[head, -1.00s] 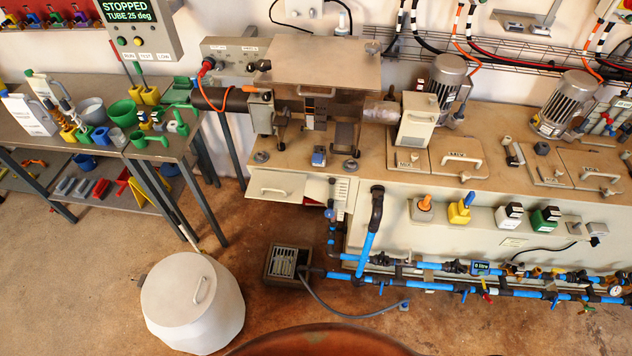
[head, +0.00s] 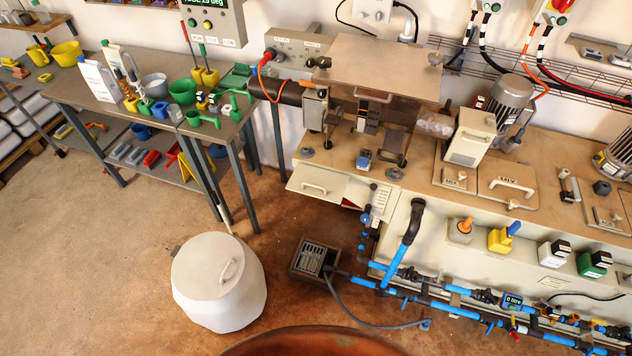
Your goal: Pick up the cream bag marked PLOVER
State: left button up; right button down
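I cannot make out any bag marked PLOVER. Pale sacks (head: 20,112) lie low at the far left edge, partly cut off by the frame, and no lettering shows on them. Neither of my grippers is in view.
A white lidded drum (head: 215,305) stands on the floor, with a small grilled box (head: 315,258) beside it. A grey workbench (head: 122,108) with tubs and scoops stands at the left. A long machine bench (head: 450,190) with blue pipes fills the right. The floor at lower left is clear.

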aim_at(116, 57)
jog(key=u, duration=0.4)
jog(key=k, duration=0.5)
jog(key=u, duration=0.95)
jog(key=k, duration=0.8)
jog(key=u, duration=0.95)
jog(key=i, duration=3.6)
jog(key=z, duration=1.05)
jog(key=i, duration=1.3)
jog(key=z, duration=0.9)
